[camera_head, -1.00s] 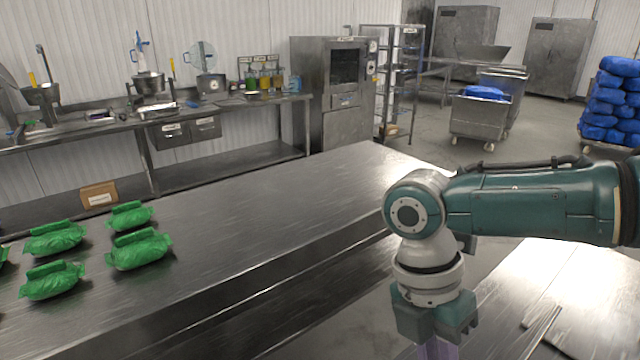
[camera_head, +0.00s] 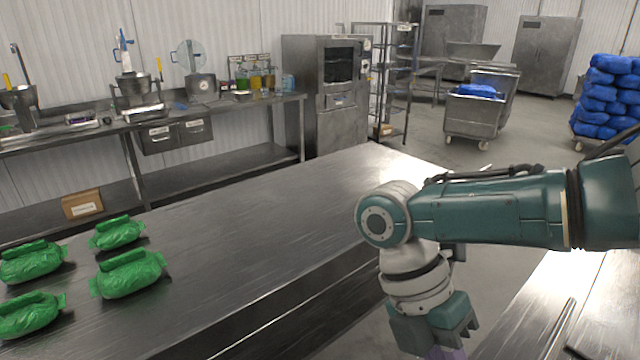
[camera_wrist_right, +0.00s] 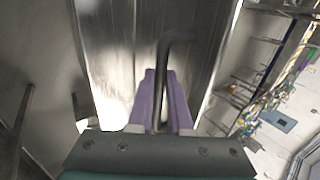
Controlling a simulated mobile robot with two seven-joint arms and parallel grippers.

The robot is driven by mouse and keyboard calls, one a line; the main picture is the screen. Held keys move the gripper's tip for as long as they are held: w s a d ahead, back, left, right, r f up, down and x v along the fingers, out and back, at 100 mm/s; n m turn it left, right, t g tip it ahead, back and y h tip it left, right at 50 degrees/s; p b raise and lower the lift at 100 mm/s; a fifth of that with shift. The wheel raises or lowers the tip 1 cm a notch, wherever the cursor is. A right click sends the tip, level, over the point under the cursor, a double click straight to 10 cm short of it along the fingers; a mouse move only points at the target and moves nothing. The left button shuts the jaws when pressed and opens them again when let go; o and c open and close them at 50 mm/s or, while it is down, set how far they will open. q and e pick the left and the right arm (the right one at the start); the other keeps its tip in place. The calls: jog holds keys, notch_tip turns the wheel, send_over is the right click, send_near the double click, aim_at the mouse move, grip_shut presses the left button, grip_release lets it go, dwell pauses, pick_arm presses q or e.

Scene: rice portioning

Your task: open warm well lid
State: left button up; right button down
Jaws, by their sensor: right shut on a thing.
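My right gripper (camera_head: 450,352) points down at the bottom of the head view, its purple fingers mostly cut off by the edge. In the right wrist view the gripper (camera_wrist_right: 161,98) is shut on a thin dark bent handle (camera_wrist_right: 174,42). How far the lid is open cannot be told. My left gripper is not in view.
A long steel table (camera_head: 250,225) carries several green bags (camera_head: 128,273) at its left. A shiny steel worktop (camera_head: 525,318) lies at lower right. A back counter (camera_head: 80,135) holds pots and scales. Carts (camera_head: 472,118) and stacked blue bags (camera_head: 606,100) stand beyond on open floor.

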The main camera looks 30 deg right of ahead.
jog(key=shift+s+a+f, duration=0.1)
jog(key=c, duration=1)
grip_release()
jog(key=shift+s, duration=0.1)
jog(key=shift+c, duration=0.2)
jog(key=shift+o, duration=1)
jog(key=v, duration=1)
jog(key=shift+b, duration=0.4)
